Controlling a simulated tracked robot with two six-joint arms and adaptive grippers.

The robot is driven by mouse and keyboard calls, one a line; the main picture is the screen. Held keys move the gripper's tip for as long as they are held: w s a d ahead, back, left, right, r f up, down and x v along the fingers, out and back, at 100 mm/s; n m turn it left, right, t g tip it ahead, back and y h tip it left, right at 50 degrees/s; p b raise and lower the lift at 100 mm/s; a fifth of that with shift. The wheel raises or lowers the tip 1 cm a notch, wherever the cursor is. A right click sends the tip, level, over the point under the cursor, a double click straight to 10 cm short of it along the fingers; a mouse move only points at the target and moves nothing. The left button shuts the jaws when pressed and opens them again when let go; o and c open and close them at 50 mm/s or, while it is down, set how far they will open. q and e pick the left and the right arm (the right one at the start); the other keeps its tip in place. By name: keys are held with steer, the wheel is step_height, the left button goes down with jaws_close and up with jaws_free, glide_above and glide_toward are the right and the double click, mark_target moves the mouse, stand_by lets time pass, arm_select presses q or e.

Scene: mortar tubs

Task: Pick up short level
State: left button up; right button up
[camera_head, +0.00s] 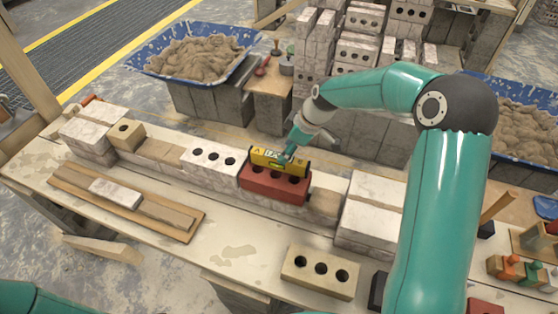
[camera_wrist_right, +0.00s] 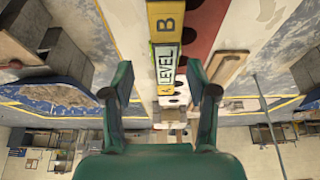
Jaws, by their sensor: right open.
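The short level (camera_head: 280,160) is a yellow bar with a pale label, lying on top of a red brick (camera_head: 274,185) in the row on the bench. In the right wrist view the level (camera_wrist_right: 165,50) runs upright in the picture, with "LEVEL" and the letter B showing. My right gripper (camera_head: 291,152) is at the level's upper edge in the head view. In the wrist view its two fingers (camera_wrist_right: 161,92) are apart, one on each side of the level, and I see no contact. My left gripper is not in view; only a bit of teal arm shows at the bottom left.
White and tan bricks (camera_head: 210,158) flank the red one along the bench (camera_head: 225,250). A loose tan brick (camera_head: 320,272) lies in front. Blue mortar tubs (camera_head: 238,38) and stacked bricks (camera_head: 358,52) stand behind. Bare bench lies front centre.

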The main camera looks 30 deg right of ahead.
steer(key=shift+a+p+x, duration=0.2)
steer(key=shift+p+x, duration=0.1)
steer(key=shift+x, duration=1)
steer(key=shift+a+p+x, duration=0.2)
steer(key=shift+p+x, duration=0.1)
steer(key=shift+x, duration=1)
steer(key=shift+r, duration=0.15)
jaws_close()
